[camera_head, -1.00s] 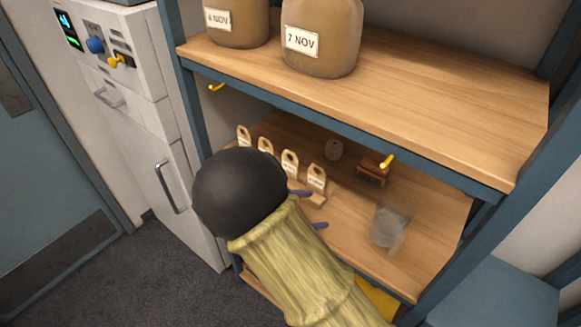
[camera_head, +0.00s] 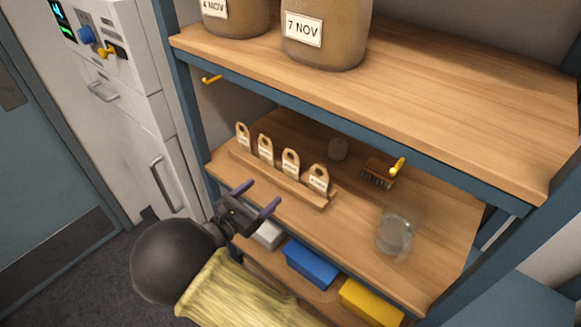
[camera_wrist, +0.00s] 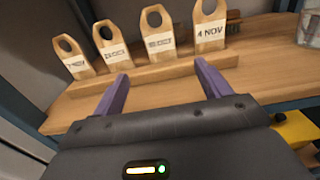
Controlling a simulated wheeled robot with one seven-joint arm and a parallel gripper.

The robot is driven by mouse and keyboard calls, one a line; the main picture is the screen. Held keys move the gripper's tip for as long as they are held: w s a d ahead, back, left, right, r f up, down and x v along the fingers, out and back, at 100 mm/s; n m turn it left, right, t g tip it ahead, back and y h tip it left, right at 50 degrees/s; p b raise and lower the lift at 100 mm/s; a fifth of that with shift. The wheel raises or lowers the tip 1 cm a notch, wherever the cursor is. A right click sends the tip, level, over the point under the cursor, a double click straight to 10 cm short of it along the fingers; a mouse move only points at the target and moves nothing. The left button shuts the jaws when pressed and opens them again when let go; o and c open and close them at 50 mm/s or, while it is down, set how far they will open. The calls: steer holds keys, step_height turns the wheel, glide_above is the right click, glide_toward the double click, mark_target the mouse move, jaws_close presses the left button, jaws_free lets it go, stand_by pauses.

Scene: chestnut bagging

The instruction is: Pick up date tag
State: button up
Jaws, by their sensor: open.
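Several wooden date tags with round holes stand upright in a row in a wooden tag rack (camera_head: 283,180) on the middle shelf. The rightmost tag (camera_head: 318,179) also shows in the wrist view (camera_wrist: 209,26), where its label reads 4 NOV. The tag to its left (camera_head: 290,163) also shows in the wrist view (camera_wrist: 157,34), its label too blurred to read. My gripper (camera_head: 257,198) is open and empty in front of the rack, apart from the tags.
Jars labelled 4 NOV (camera_head: 235,17) and 7 NOV (camera_head: 325,35) stand on the upper shelf (camera_head: 460,110). A brush (camera_head: 378,174) and a clear glass jar (camera_head: 395,232) are right of the rack. Blue (camera_head: 312,264) and yellow (camera_head: 371,303) boxes sit below.

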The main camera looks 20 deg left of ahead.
mark_target(290, 168)
steer(key=p+x, duration=0.1)
steer(key=x, duration=0.8)
steer(key=shift+w+d+p, duration=0.1)
steer(key=shift+w+p, duration=0.15)
steer(key=shift+p, duration=0.05)
steer(key=shift+w+d+r, duration=0.1)
steer(key=shift+w+d, duration=0.1)
steer(key=shift+w, duration=0.1)
steer(key=p+x, duration=0.2)
steer(key=x, duration=0.2)
steer(key=shift+w+d, duration=0.15)
steer(key=shift+w, duration=0.15)
steer(key=shift+s+a, duration=0.2)
steer(key=shift+a, duration=0.05)
steer(key=shift+w+d, duration=0.15)
steer(key=shift+d, duration=0.15)
steer(key=shift+a, duration=0.1)
steer(key=c, duration=0.9)
